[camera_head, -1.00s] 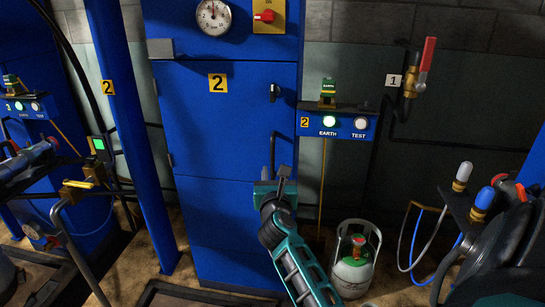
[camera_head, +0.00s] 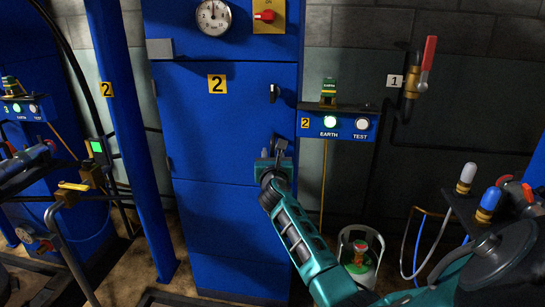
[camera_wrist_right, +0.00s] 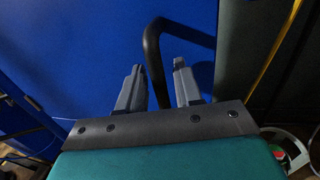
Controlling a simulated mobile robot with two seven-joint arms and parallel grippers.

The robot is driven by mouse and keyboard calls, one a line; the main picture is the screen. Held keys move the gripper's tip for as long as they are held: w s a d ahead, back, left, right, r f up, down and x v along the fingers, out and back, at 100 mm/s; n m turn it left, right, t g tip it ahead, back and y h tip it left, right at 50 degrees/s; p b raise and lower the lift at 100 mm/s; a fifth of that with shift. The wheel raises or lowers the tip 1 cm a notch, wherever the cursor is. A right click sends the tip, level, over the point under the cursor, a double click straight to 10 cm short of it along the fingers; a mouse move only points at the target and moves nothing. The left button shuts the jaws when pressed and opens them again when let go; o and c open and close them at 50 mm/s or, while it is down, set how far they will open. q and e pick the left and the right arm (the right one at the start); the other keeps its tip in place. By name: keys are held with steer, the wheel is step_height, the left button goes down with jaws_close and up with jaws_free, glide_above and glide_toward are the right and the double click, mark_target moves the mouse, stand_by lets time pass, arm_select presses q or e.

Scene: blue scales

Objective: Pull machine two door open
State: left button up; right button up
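The machine two door (camera_head: 222,135) is a blue panel with a yellow "2" label, and it looks closed in the head view. A black handle (camera_head: 274,92) is on its right side; the lower part is hidden behind my gripper. My right gripper (camera_head: 275,150) is in front of the door, at the handle's lower end. In the right wrist view the gripper (camera_wrist_right: 157,82) is open, its two grey fingers apart. The bent black handle (camera_wrist_right: 153,45) shows in the gap between the fingers; I cannot tell if they touch it. My left gripper is not in view.
An EARTH/TEST box (camera_head: 343,123) is right of the door. A gas cylinder (camera_head: 360,258) stands on the floor below it. A red-handled valve (camera_head: 428,62) is on the wall. A blue post (camera_head: 130,140) stands to the left. A gauge (camera_head: 213,17) is above the door.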

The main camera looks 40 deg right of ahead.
jaws_close()
stand_by(0.5)
